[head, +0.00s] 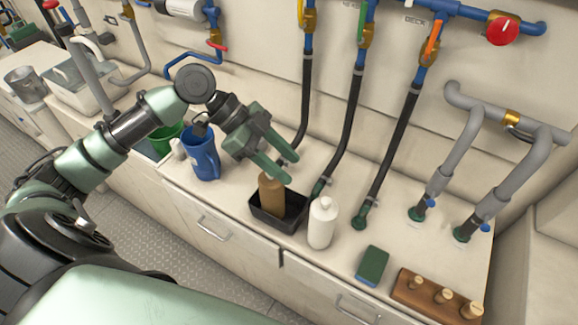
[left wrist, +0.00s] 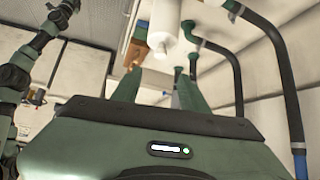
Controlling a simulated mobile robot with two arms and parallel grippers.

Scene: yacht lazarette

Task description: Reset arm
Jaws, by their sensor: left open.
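My left gripper (head: 291,170) is open, with its two green fingers apart and nothing seen between them. It hangs above the counter, over or just behind a brown bottle (head: 271,194) that stands in a small black tray (head: 278,221). In the left wrist view the open fingers (left wrist: 158,72) point toward a white bottle (left wrist: 164,28), which looks apart from them. In the head view that white bottle (head: 321,223) stands upright, right of the tray. My right gripper does not show clearly in either view.
A blue jug (head: 203,157) and a green container (head: 165,138) stand left of the gripper. Black hoses (head: 346,130) come down the wall behind it. A green sponge (head: 372,264) and a wooden peg block (head: 432,297) lie at the right. Some counter between hoses and sponge is bare.

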